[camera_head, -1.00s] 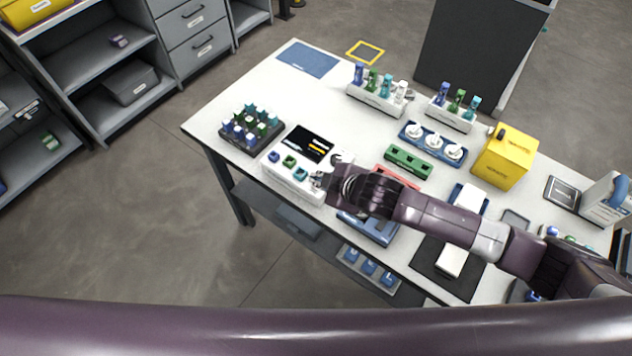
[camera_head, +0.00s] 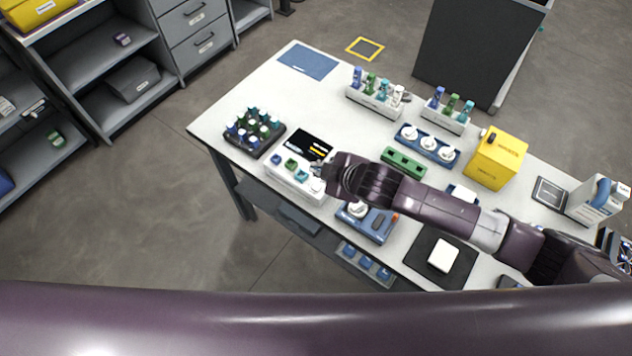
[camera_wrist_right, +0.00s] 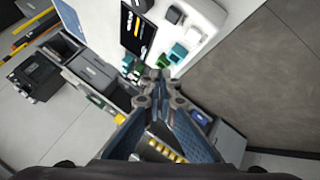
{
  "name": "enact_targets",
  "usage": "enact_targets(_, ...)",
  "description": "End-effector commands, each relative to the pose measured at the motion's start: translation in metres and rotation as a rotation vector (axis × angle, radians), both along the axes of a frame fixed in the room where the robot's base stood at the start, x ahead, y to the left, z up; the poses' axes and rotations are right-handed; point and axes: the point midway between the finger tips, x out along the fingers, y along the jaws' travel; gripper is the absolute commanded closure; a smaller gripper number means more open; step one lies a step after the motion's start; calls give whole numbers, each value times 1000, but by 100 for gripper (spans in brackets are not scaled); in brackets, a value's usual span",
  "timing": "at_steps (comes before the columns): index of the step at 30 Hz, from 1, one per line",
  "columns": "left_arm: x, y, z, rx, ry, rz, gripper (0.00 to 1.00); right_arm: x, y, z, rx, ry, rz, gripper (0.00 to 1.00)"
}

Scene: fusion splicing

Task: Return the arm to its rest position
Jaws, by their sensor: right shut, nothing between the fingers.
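My right arm reaches from the right side over the workbench (camera_head: 240,112). The same white device (camera_wrist_right: 200,14) shows beyond the fingertips. The head view does not show clearly how far the gripper is above the bench. My left gripper is not in view.
A rack of colored-capped vials (camera_head: 253,132) stands left of the white device. A blue device (camera_head: 368,226) sits under the forearm's near side. A green block (camera_head: 404,162), a blue tray (camera_head: 430,148) and a yellow box (camera_head: 497,160) lie beyond the arm.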

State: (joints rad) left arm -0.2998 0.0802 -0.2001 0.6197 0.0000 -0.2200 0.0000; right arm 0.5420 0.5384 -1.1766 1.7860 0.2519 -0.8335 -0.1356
Motion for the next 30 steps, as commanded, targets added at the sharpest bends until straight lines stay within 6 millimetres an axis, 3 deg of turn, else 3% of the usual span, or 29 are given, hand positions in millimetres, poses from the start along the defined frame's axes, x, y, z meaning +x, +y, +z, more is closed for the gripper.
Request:
enact_targets(14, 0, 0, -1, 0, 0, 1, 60, -4, 3, -1, 11, 8, -6, 100)
enact_targets(22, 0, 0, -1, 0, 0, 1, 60, -55, 19, 17, 158, 137, -170, 100)
enact_targets(26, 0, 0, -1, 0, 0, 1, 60, -82, -1, 25, 228, 229, -333, 100)
enact_targets(30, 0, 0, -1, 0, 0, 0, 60, -114, -45, 23, 269, 335, -537, 100)
